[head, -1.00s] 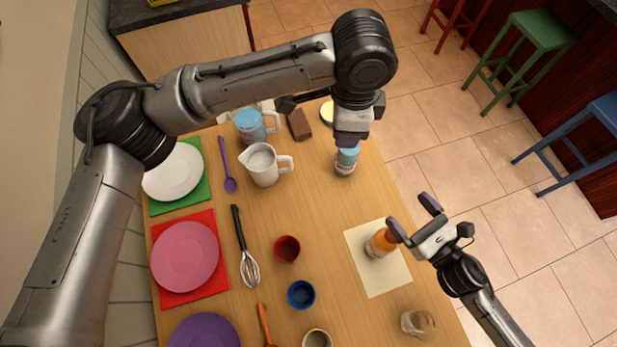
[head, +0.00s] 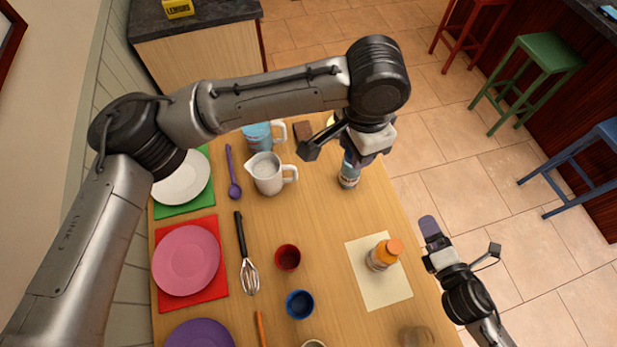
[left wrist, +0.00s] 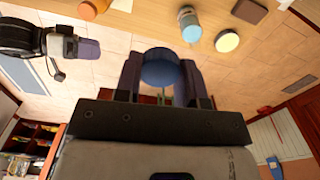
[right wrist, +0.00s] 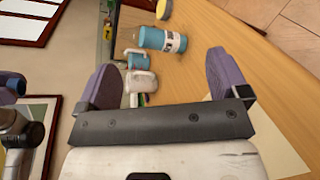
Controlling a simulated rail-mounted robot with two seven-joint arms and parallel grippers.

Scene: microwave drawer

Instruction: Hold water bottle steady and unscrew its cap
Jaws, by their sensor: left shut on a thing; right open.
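The water bottle (head: 349,174), light blue with a pale label, stands upright near the table's far right edge. It also shows in the left wrist view (left wrist: 190,26) and the right wrist view (right wrist: 162,40). My left gripper (head: 360,158) is above it in the head view and partly covers its top. In the left wrist view the left gripper (left wrist: 160,85) is shut on a round dark blue cap (left wrist: 161,68), apart from the bottle. My right gripper (head: 430,228) is open and empty, beyond the table's right edge; its spread fingers show in the right wrist view (right wrist: 165,80).
An orange-capped bottle (head: 383,255) stands on a cream mat (head: 385,292). A white pitcher (head: 267,174), blue mug (head: 258,138) and brown block (head: 303,131) are left of the water bottle. A yellow disc (left wrist: 227,41) lies near it. Cups, plates and utensils fill the left side.

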